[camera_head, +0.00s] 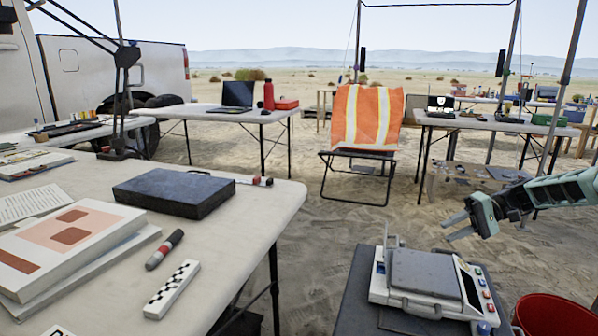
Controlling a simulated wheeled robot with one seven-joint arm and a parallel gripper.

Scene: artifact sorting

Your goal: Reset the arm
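My gripper (450,229) hangs in the air at the right, at the end of my pale green arm, which comes in from the right edge. Its two dark fingers point left and stand apart, with nothing visible between them. It is above and behind a white device with a grey flat top (421,273), and apart from it.
The device stands on a dark stand (352,300) beside a red bucket (556,314). The left table (225,250) holds a dark case (174,192), books, a marker and a scale bar. A chair with an orange vest (366,118) stands behind. Sand between is open.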

